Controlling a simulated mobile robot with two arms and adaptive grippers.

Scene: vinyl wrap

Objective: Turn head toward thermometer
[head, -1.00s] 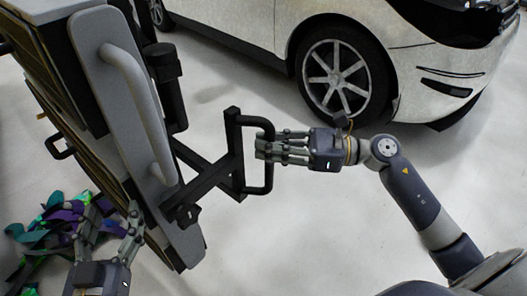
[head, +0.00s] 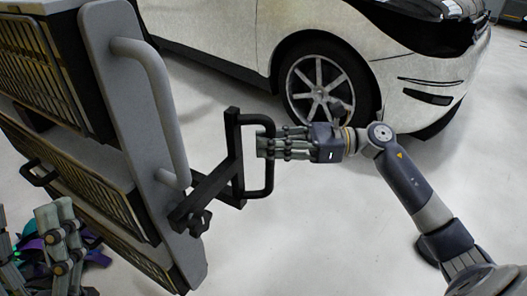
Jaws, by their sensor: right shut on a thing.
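I cannot make out a thermometer in the head view. My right gripper (head: 268,145) is shut around the upright bar of a black handle (head: 257,192) near the middle of the picture. The handle is joined by a black bracket (head: 208,186) to the side of a grey cart (head: 128,120) at the left. My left gripper (head: 58,232) is at the lower left edge, in front of the cart's lower part. It is partly cut off, and its finger opening is unclear.
A white car (head: 235,30) with a spoked front wheel (head: 322,84) stands at the back. Purple and teal material (head: 32,243) shows behind my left gripper. The pale floor (head: 300,235) is clear between cart and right arm.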

